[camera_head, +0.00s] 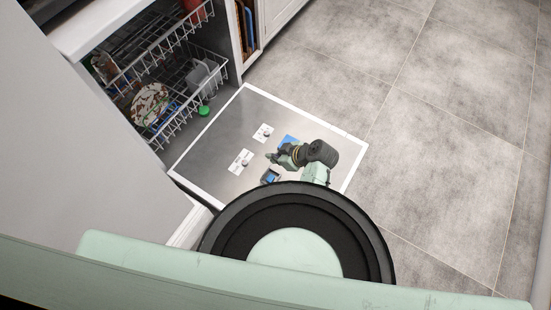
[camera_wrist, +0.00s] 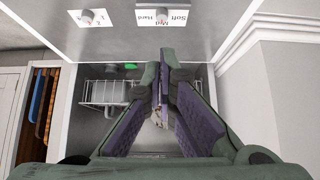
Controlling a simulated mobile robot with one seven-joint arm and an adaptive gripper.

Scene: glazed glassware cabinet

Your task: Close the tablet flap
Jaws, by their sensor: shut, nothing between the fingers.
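The open dishwasher door (camera_head: 217,140) lies lowered, its steel inner face up. A small dark-framed blue part (camera_head: 270,177) sits on the door just below my gripper in the head view. A flat blue patch (camera_head: 288,140) shows just beyond it, partly hidden by my arm. Which of these is the tablet flap or its compartment, I cannot tell. My gripper (camera_head: 271,157) is shut and empty over the door, between the two blue parts. In the wrist view my gripper (camera_wrist: 163,75) points toward the racks, and neither blue part shows there.
Two white labels with knobs (camera_head: 263,132) (camera_head: 241,161) sit on the door left of my gripper. Wire racks (camera_head: 180,75) with dishes and a green cap (camera_head: 204,110) stand inside the dishwasher. Tiled floor (camera_head: 440,130) to the right is clear.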

